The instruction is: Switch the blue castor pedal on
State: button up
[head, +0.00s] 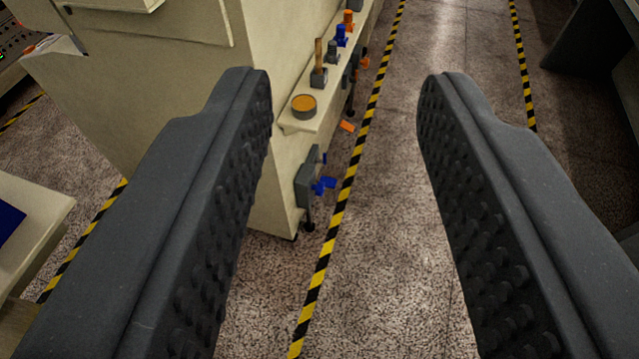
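A small blue pedal (325,186) sticks out from a grey bracket (306,183) low on the right side of the beige machine (150,110). It is close to the floor, near the machine's front corner. I cannot tell from here whether it is pressed. My gripper (345,95) is wide open and empty, with its two dark studded fingers on either side of the picture. The pedal shows in the gap between the fingers, nearer the left finger, apart from both and farther off.
A ledge on the machine carries an orange round button (304,106), a lever (319,65) and blue (341,36) and orange (348,19) knobs. An orange pedal (347,126) sits farther back. Yellow-black floor tape (341,208) runs alongside. The aisle floor (390,200) is clear.

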aim_at(330, 182)
jog(key=z, duration=0.5)
jog(key=i, duration=0.95)
jog(key=z, duration=0.7)
jog(key=i, duration=1.35)
jog(key=u, duration=0.75)
jog(key=i, duration=0.95)
jog(key=u, duration=0.65)
jog(key=k, duration=0.9)
jog(key=u, duration=0.15)
jog(key=i, duration=0.55)
